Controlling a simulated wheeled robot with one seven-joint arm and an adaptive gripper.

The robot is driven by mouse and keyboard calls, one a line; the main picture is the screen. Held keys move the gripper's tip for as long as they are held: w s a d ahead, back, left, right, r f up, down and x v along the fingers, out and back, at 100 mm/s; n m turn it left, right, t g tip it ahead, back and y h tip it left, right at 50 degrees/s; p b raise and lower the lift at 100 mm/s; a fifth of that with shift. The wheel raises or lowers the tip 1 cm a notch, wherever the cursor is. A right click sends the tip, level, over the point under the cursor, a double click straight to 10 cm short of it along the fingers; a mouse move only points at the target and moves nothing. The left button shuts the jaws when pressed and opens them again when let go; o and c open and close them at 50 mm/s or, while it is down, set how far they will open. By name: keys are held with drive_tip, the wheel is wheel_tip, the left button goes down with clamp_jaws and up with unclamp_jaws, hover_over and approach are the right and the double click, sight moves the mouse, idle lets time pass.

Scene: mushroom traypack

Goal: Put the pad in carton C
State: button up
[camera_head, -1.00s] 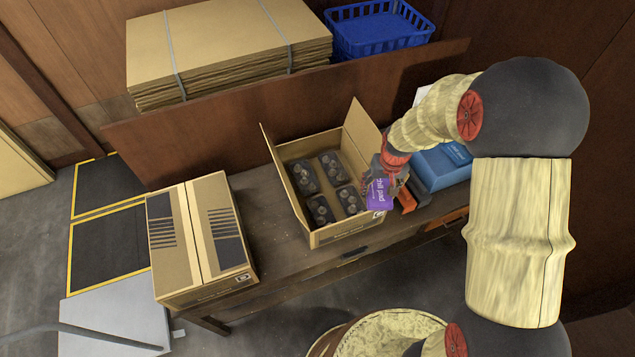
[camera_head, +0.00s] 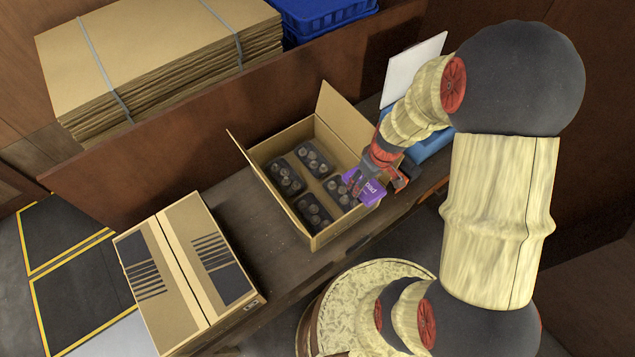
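The purple pad (camera_head: 371,192) with white lettering is held in my gripper (camera_head: 366,180), at the right edge of an open cardboard carton (camera_head: 325,236). The gripper's fingers close around the pad, and it is tilted. The carton has raised flaps and holds several dark trays of mushrooms. The pad overlaps the carton's right wall in the view; I cannot tell its exact height above the wall. I cannot read the carton's letter.
A closed carton (camera_head: 190,275) stands on the wooden bench to the left. Stacked flat cardboard (camera_head: 150,50) and a blue basket (camera_head: 325,18) lie behind the back board. A blue box (camera_head: 430,146) and white panel (camera_head: 412,70) are behind my arm.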

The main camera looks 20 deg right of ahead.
drive_tip(key=w+a+f+b, duration=0.1)
drive_tip(key=w+a+f, duration=0.3)
drive_tip(key=w+a, duration=0.15)
drive_tip(key=b, duration=0.1)
hover_over(323, 192)
drive_tip(key=s, duration=0.1)
drive_tip(key=f, duration=0.4)
drive_tip(key=shift+s+d+f, duration=0.1)
drive_tip(key=shift+d+f, duration=0.25)
drive_tip(key=shift+w+a+f+b, duration=0.2)
drive_tip(key=shift+a+f+b, duration=0.1)
drive_tip(key=shift+f, duration=0.15)
drive_tip(key=shift+w+f+b, duration=0.1)
drive_tip(key=shift+f+b, duration=0.35)
drive_tip(key=shift+f, duration=1.1)
drive_tip(key=shift+f, duration=0.15)
drive_tip(key=o, duration=1.3)
